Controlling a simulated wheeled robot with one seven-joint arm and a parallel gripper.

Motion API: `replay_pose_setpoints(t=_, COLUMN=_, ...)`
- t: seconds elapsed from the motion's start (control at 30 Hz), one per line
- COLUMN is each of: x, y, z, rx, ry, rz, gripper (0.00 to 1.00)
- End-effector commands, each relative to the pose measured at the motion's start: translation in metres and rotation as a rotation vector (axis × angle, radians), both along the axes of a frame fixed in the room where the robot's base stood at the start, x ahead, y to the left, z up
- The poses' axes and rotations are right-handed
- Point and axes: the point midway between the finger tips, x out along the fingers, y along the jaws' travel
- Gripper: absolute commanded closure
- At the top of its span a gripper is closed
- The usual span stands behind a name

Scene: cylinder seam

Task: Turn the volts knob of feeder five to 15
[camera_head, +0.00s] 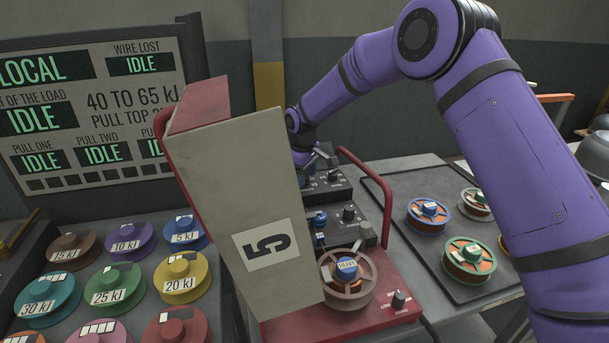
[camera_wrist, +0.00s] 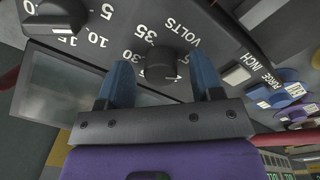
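The volts knob (camera_wrist: 160,66) is a dark round knob in the wrist view, on a dark panel with the printed word VOLTS and white scale numbers. Its pointer is too unclear to read. My gripper (camera_wrist: 158,76) has its two blue fingers apart, one on each side of the knob, with gaps showing; contact cannot be told. In the head view my gripper (camera_head: 318,160) is at the dark control panel (camera_head: 330,188) of feeder five, partly hidden behind the cream side plate marked 5 (camera_head: 220,190). The knob cannot be made out there.
Another dark knob (camera_wrist: 55,15) is at the wrist view's upper left. A red tubular handle (camera_head: 378,190) stands right of the panel. The feeder's red base (camera_head: 370,312) carries a spool labelled HEAVY (camera_head: 347,300).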

Motion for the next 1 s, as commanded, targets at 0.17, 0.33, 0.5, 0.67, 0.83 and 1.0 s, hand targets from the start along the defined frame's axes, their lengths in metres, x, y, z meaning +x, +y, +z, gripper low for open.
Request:
replay_pose_setpoints(t=0.17, x=0.000, y=0.000, z=0.001, rx=0.001, ry=0.001, rz=0.000, gripper=0.40)
replay_pose_setpoints(t=0.33, x=0.000, y=0.001, z=0.018, rx=0.002, ry=-0.002, rz=0.000, gripper=0.40)
replay_pose_setpoints(t=0.5, x=-0.002, y=0.002, z=0.050, rx=0.002, ry=-0.002, rz=0.000, gripper=0.40)
replay_pose_setpoints(t=0.67, x=-0.003, y=0.002, z=0.079, rx=0.002, ry=-0.002, rz=0.000, gripper=0.40)
replay_pose_setpoints(t=0.83, x=-0.004, y=0.003, z=0.099, rx=0.000, ry=0.000, rz=0.000, gripper=0.40)
replay_pose_setpoints(t=1.0, x=-0.005, y=0.003, z=0.107, rx=0.000, ry=0.000, rz=0.000, gripper=0.40)
